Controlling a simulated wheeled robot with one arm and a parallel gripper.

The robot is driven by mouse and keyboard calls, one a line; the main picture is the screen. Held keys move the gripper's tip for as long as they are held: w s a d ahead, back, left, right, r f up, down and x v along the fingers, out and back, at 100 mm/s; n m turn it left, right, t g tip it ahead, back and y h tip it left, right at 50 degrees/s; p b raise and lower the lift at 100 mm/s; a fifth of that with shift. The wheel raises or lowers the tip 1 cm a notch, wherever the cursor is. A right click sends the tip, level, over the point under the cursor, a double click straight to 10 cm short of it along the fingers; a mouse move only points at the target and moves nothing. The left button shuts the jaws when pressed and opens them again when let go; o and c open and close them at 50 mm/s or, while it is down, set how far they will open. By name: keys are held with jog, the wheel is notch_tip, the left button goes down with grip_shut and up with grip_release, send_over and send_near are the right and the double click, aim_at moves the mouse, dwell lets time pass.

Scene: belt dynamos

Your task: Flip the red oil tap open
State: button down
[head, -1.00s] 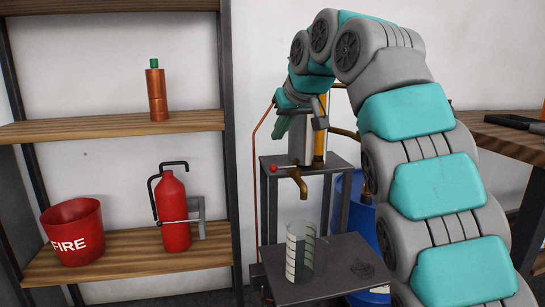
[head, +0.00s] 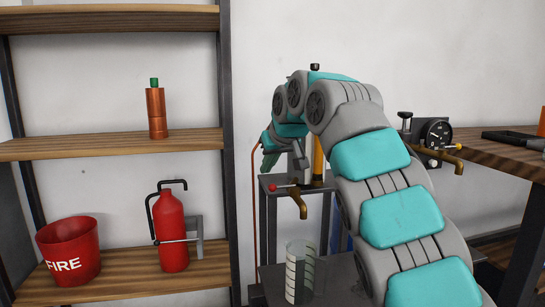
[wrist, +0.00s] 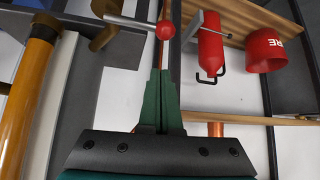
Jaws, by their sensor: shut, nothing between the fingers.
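The brass oil tap (head: 298,203) hangs at the front edge of a small dark stand, spout pointing down. Its lever sticks out to the left and ends in a red ball knob (head: 272,187). In the wrist view the red knob (wrist: 165,30) is just beyond the fingertips, with the pale lever running left to the brass tap (wrist: 103,35). My gripper (head: 267,160) is just above the knob in the head view. In the wrist view its green fingers (wrist: 160,75) are together and empty. Whether they touch the knob I cannot tell.
A clear measuring beaker (head: 300,272) stands below the spout. An orange column (head: 318,165) rises behind the tap. A shelf at left holds a fire extinguisher (head: 171,235), a red bucket (head: 68,250) and a copper bottle (head: 156,112). A gauge (head: 437,133) is at right.

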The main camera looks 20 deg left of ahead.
aim_at(283, 186)
jog(key=shift+s+d+f+b, duration=0.3)
jog(key=shift+s+d+f, duration=0.1)
jog(key=shift+f, duration=0.25)
jog(key=shift+s+d+f+b, duration=0.25)
jog(key=shift+s+d+f, duration=0.15)
jog(key=shift+f, duration=0.25)
